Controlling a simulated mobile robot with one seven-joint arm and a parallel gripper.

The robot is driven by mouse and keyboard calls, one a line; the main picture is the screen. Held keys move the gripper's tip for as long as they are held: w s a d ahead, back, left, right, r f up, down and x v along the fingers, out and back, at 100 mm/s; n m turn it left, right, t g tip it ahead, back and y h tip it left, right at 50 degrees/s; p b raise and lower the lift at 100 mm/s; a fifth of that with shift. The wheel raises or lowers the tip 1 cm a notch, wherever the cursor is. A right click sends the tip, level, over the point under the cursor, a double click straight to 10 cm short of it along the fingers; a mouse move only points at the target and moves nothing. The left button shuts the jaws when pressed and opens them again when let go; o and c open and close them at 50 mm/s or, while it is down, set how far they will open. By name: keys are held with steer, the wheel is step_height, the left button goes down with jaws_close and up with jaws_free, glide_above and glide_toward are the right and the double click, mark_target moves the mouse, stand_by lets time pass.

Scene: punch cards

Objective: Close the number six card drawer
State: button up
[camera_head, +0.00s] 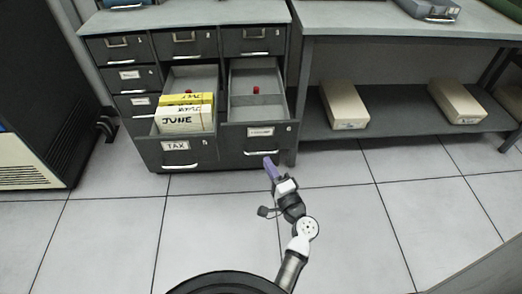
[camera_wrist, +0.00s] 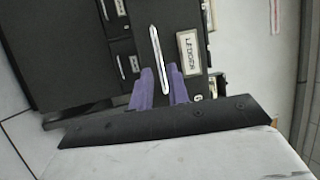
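A dark grey card cabinet (camera_head: 132,50) stands at the back left. Its lower right drawer (camera_head: 240,142) is pulled out, looks nearly empty inside and has a front handle (camera_head: 262,154). The left drawer (camera_head: 182,155), labelled TAX, is also pulled out and holds cards marked JUNE (camera_head: 184,121). My gripper (camera_head: 269,162) is just in front of the right drawer's handle. In the wrist view, its two purple fingers (camera_wrist: 160,84) are apart, one on each side of the handle (camera_wrist: 159,50), beside a LEDGER label (camera_wrist: 188,53). Contact is unclear.
A bench with a low shelf (camera_head: 395,110) stands right of the cabinet and carries two pale boxes (camera_head: 344,105) (camera_head: 457,102). A dark machine (camera_head: 40,110) stands at the left. The tiled floor (camera_head: 350,230) in front is clear.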

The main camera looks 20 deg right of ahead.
mark_target(261, 153)
steer(key=shift+p+x, duration=0.4)
steer(key=shift+x, duration=2.35)
jaws_close()
